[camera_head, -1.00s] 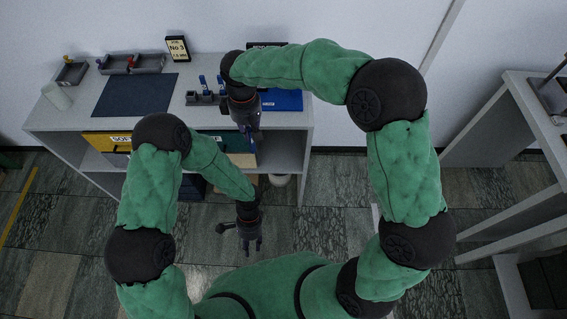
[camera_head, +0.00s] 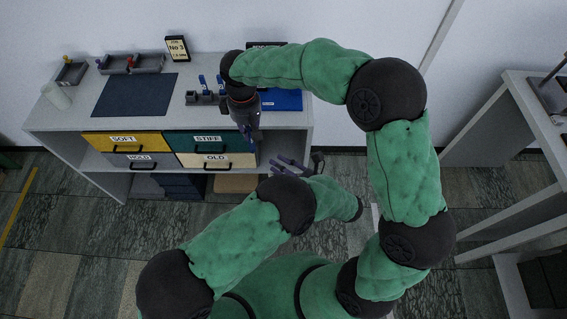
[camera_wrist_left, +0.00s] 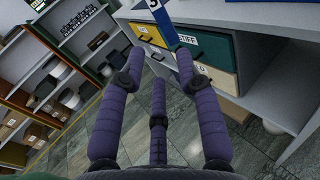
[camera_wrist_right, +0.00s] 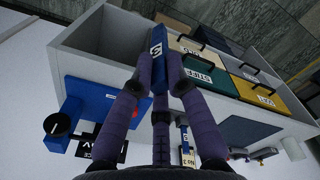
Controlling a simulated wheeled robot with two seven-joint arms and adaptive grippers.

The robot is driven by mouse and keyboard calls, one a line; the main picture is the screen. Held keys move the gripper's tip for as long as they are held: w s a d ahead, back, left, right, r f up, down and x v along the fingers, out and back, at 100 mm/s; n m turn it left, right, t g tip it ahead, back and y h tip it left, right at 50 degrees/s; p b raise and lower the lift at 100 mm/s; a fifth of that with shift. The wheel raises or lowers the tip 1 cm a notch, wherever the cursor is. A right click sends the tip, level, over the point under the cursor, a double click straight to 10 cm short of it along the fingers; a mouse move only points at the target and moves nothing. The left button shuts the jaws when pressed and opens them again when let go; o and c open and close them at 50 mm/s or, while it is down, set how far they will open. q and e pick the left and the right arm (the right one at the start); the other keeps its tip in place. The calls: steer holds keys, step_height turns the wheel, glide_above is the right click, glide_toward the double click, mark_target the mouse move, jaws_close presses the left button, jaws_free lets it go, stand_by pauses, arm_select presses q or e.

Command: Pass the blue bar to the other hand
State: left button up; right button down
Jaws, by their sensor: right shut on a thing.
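The blue bar (camera_wrist_right: 159,67), with a white label, is pinched between the purple fingertips of my right gripper (camera_wrist_right: 158,85). In the head view my right gripper (camera_head: 248,135) points down in front of the bench, and the bar is mostly hidden there. The left wrist view shows the bar (camera_wrist_left: 166,28) just beyond the fingertips of my left gripper (camera_wrist_left: 158,65). Its lower end appears close to the right-hand fingertip; I cannot tell whether they touch. My left gripper (camera_head: 290,166) is below and right of the right one, with fingers spread and nothing between them.
Behind is a bench (camera_head: 75,112) with labelled drawers (camera_head: 122,140). On it are a small rack (camera_head: 205,98) with upright blue bars, a dark mat (camera_head: 135,95), grey trays (camera_head: 132,64) and a No 3 sign (camera_head: 178,48). Shelving (camera_head: 505,140) stands at right.

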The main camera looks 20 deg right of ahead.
mark_target(253, 144)
arm_select(q)
steer(key=shift+t, duration=0.3)
steer(key=x, duration=0.6)
steer(key=r+x, duration=0.1)
steer(key=x, duration=0.3)
steer(key=shift+w, duration=0.2)
steer(key=shift+w+a, duration=0.2)
steer(key=shift+w, duration=0.3)
arm_select(e)
steer(key=shift+f, duration=0.1)
arm_select(q)
steer(key=shift+c, duration=0.3)
arm_select(e)
steer(key=shift+s, duration=0.1)
arm_select(q)
steer(key=shift+d, duration=0.1)
jaws_close()
arm_select(e)
steer(key=shift+a, duration=0.1)
steer(key=c, duration=1.1)
jaws_free()
